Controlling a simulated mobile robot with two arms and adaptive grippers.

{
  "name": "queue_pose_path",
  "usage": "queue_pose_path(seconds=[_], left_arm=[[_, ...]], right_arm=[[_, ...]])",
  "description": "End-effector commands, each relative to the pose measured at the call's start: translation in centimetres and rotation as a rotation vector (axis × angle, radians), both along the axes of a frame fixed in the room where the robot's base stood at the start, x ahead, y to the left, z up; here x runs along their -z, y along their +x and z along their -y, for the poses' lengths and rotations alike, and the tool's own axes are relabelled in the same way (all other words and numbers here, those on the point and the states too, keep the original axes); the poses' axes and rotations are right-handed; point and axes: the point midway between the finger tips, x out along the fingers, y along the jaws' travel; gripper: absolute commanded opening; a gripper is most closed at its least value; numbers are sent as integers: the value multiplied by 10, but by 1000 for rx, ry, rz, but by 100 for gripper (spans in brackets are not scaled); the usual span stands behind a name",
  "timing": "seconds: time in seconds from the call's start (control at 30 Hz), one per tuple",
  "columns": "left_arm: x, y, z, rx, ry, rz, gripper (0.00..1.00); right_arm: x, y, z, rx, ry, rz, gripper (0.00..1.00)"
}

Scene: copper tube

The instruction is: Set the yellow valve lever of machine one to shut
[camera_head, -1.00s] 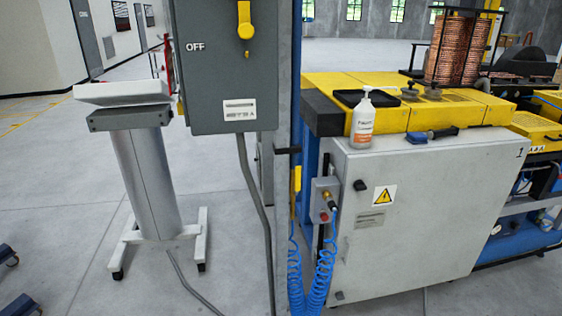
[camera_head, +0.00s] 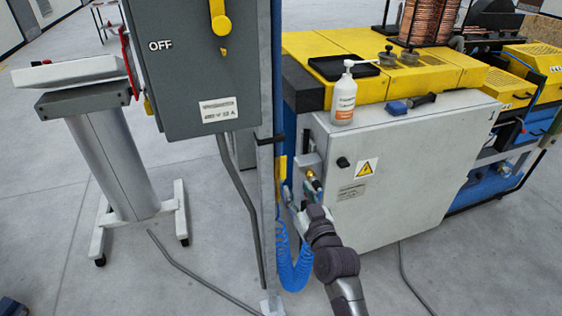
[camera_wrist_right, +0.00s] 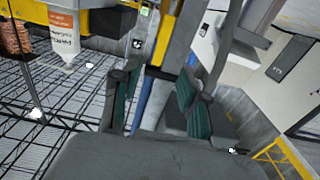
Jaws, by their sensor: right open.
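The yellow valve lever (camera_head: 282,168) stands upright at the left front edge of machine one's grey cabinet (camera_head: 400,185), beside a grey post. Its lower end is hard to make out behind my right gripper (camera_head: 296,193). This gripper is open in front of the valve area, with its fingers just below and right of the lever. In the right wrist view, the open gripper (camera_wrist_right: 157,103) has green pads and nothing between them. A yellow bar (camera_wrist_right: 162,38) shows beyond the fingertips; I cannot tell for sure that it is the lever. My left gripper is out of view.
A coiled blue hose (camera_head: 290,262) hangs below my right gripper. A grey OFF switch box (camera_head: 190,75) with a yellow handle (camera_head: 220,20) stands left. A white bottle (camera_head: 344,98) and a blue-black tool (camera_head: 408,103) are on the cabinet top. The floor in front is open.

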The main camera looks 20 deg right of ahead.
Motion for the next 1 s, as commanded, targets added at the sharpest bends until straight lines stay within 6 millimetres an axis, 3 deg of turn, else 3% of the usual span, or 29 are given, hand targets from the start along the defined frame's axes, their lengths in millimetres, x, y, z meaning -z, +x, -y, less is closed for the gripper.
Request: queue_pose_path(seconds=[0.3, 0.5, 0.7, 1.0], left_arm=[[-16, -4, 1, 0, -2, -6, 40], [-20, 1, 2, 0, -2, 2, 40], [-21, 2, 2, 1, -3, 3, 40], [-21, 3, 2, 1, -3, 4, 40]], right_arm=[[-3, 69, -2, -1, 2, 0, 44], [-1, 97, -3, -1, 1, -1, 44], [-1, 110, -4, -1, 0, 0, 44], [0, 111, -4, -1, 1, -1, 44]])
